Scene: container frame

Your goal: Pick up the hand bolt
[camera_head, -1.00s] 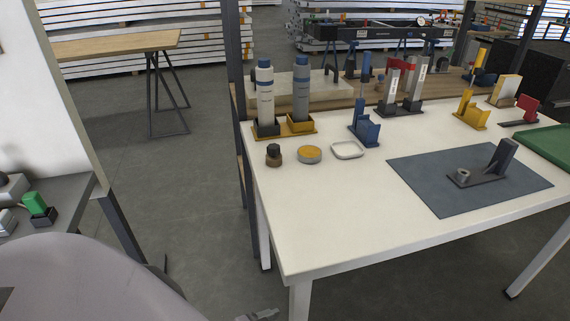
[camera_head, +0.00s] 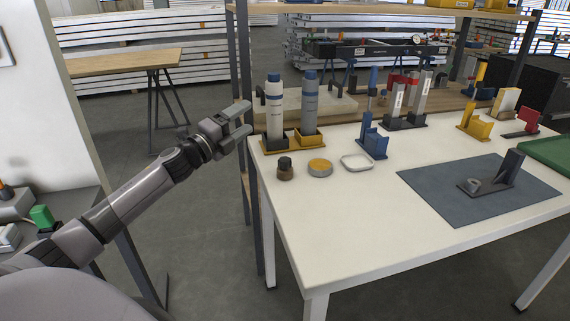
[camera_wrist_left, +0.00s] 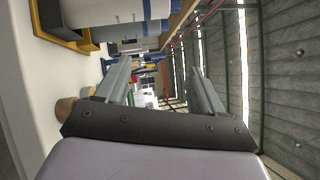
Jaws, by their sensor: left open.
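A small brown, dark-topped knob (camera_head: 285,170), which looks like the hand bolt, stands upright on the white table (camera_head: 330,230) near its left edge. My left gripper (camera_head: 247,118) is open and empty, left of and behind the knob, close to the two bottles. In the left wrist view the open fingers (camera_wrist_left: 158,68) have nothing between them. A brown round piece (camera_wrist_left: 65,108), likely the same knob, shows left of the fingers, partly hidden by the gripper body. My right gripper is not in view.
Two bottles (camera_head: 275,112) (camera_head: 310,105) stand in yellow-and-black holders beside the left gripper. A round yellow-topped tin (camera_head: 320,168) and a white dish (camera_head: 357,162) sit right of the knob. A blue holder (camera_head: 372,138) is behind. The front of the table is clear.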

